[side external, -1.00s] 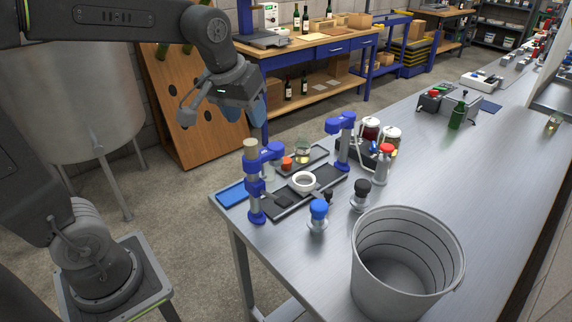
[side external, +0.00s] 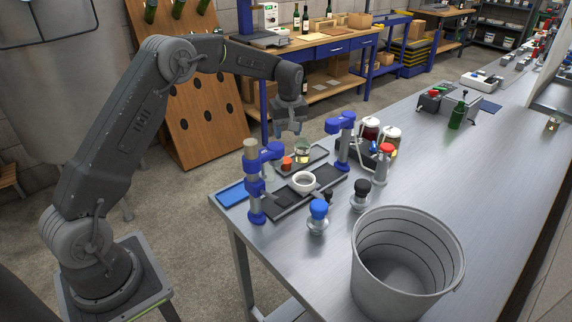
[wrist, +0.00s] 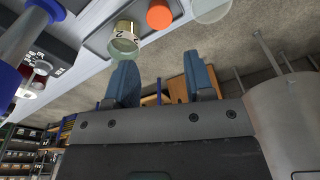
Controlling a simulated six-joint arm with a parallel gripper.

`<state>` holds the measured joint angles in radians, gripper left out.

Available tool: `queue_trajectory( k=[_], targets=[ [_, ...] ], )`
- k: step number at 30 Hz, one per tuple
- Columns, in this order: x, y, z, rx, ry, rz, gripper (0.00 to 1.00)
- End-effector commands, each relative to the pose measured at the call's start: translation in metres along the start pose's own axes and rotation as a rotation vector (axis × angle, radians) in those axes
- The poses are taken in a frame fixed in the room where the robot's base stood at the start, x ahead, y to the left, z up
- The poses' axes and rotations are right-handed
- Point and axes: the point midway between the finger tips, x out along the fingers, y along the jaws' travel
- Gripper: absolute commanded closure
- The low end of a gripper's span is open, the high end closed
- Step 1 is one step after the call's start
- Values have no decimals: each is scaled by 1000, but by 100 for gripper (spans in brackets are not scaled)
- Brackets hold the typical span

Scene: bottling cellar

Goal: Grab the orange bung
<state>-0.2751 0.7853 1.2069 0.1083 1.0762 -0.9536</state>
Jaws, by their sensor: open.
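The orange bung (side external: 287,163) stands on a small dark tray (side external: 318,161) near the bench's far left edge. It stands between a glass beaker (side external: 302,154) and a pale clear vessel (side external: 269,171). In the wrist view, the orange bung (wrist: 159,14) shows at the top, with the beaker (wrist: 124,40) to its left and the clear vessel (wrist: 211,10) to its right. My gripper (side external: 290,132) is open and empty, above and behind the bung, apart from it. Its two blue fingers (wrist: 161,78) also show in the wrist view.
Two blue-clamped posts (side external: 255,190) (side external: 343,146) flank the tray. In front are a white ring (side external: 304,182), a blue-topped stopper (side external: 318,213) and a black-topped one (side external: 360,194). A large metal bucket (side external: 362,270) stands at the front. The bench's right side is mostly clear.

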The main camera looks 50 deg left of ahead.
Motion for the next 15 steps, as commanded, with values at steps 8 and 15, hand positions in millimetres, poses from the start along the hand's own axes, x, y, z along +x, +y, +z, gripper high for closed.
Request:
queue_trajectory(
  k=[8,15],
  targets=[
    [53,-1,1,2,-2,-3,51],
    [71,0,0,2,-1,-1,51]
  ],
)
